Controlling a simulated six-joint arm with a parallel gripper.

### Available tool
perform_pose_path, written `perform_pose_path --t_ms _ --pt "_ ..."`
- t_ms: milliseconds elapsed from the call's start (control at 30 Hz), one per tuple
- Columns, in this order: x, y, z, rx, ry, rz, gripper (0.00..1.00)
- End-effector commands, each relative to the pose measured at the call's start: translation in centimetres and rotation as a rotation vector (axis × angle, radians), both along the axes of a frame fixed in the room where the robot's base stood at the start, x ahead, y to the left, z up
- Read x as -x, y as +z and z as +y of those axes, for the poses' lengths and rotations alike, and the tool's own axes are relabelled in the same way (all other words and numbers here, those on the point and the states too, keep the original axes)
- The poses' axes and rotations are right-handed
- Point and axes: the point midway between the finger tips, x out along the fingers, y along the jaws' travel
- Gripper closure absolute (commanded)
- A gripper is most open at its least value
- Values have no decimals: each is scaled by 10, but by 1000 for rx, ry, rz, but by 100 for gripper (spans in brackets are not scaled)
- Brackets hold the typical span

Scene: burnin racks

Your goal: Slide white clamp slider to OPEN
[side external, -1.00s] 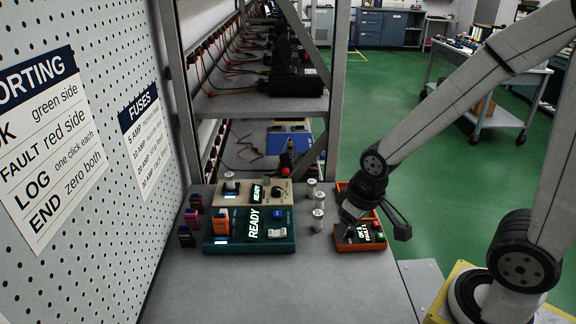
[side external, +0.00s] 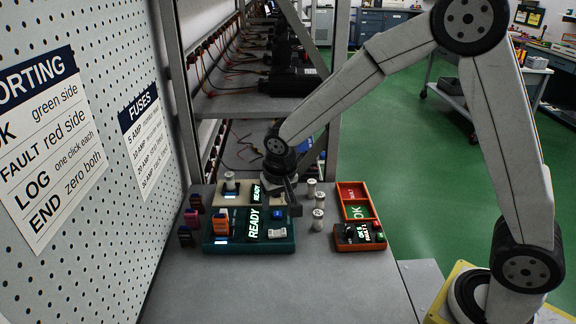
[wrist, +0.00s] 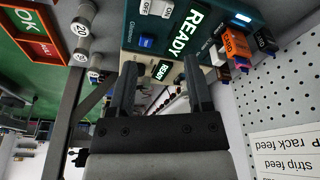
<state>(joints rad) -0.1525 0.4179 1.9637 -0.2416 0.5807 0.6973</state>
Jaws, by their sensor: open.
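The beige unit (side external: 282,184) with a lit READY screen stands behind the teal unit (side external: 285,245), which also reads READY. A small white piece (side external: 231,187) stands at the beige unit's left end; I cannot tell whether it is the clamp slider, and no OPEN mark is legible. A white ON/OFF switch (side external: 278,232) is on the teal unit; it also shows in the wrist view (wrist: 155,8). My gripper (side external: 291,198) hangs over the right part of the units and hides some of the beige one. In the wrist view my gripper (wrist: 160,72) has its fingers apart and empty.
Several white cylinders (side external: 318,219) stand right of the units. An orange two-part OK and fault tray (side external: 342,212) and an orange-based button box (side external: 360,242) lie further right. Coloured blocks (side external: 186,237) stand at left by the pegboard. The front of the bench is clear.

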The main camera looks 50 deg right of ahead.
Motion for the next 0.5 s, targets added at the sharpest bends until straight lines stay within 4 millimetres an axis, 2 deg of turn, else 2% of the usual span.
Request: perform_pose_path --t_ms 33,200,500 --pt "-13 -3 6 7 -26 -3 35" --pt "-53 -10 26 27 -140 -31 35" --pt "-109 -24 60 61 -340 -106 35"
